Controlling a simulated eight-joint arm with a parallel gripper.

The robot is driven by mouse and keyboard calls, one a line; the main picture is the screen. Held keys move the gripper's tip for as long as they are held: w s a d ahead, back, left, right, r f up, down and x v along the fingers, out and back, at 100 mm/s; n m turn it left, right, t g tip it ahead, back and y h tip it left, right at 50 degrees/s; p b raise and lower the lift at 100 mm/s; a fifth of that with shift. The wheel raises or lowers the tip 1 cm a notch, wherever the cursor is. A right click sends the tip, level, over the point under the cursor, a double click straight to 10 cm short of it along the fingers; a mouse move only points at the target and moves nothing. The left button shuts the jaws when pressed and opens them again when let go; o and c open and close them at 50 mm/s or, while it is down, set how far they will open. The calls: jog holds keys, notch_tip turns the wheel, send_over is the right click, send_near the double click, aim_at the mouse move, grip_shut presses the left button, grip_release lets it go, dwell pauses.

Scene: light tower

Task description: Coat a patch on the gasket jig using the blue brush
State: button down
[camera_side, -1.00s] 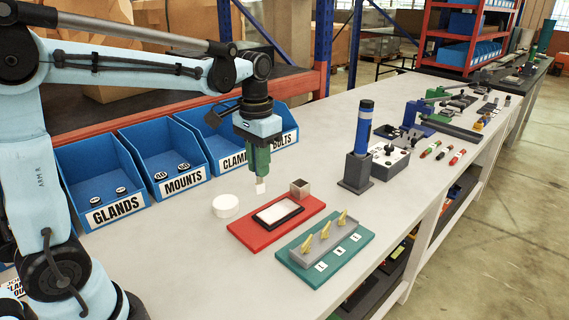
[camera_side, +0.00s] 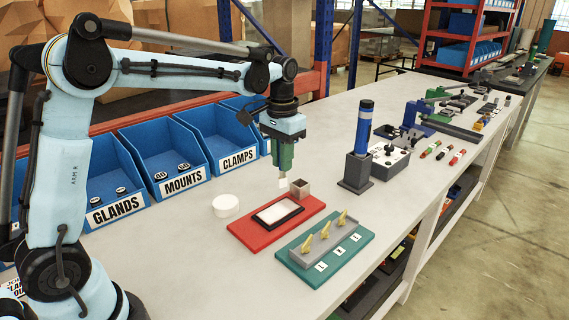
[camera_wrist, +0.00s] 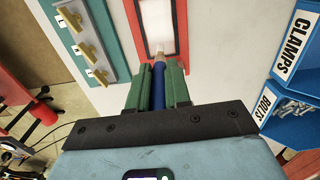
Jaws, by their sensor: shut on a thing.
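The likely gasket jig is a red plate (camera_side: 246,232) with a black frame around a white pad (camera_side: 277,211); the pad also shows in the wrist view (camera_wrist: 157,22). A small open-topped grey box (camera_side: 300,188) sits at the plate's far right corner. My gripper (camera_side: 283,162) has green fingers and is shut on the blue brush (camera_wrist: 158,90), whose handle shows between the fingers in the wrist view. The brush's pale tip (camera_side: 283,183) points down in the side view, just left of the grey box in the picture. Contact cannot be told.
A teal plate (camera_side: 311,272) with several brass clamps lies in front of the red plate. A white round piece (camera_side: 226,205) stands to the left. Blue bins (camera_side: 163,165) line the back. A blue cylinder on a dark stand (camera_side: 356,172) and a switch box (camera_side: 391,160) stand right.

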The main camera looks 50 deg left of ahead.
aim_at(282, 177)
jog(key=shift+f, duration=2.75)
jog(key=shift+w+f, duration=0.4)
jog(key=shift+w, duration=0.15)
jog(key=shift+w+f, duration=0.15)
jog(key=shift+w, duration=1.35)
jog(key=shift+s, duration=1.95)
jog(key=shift+s+r, duration=0.15)
jog(key=shift+r, duration=3.9)
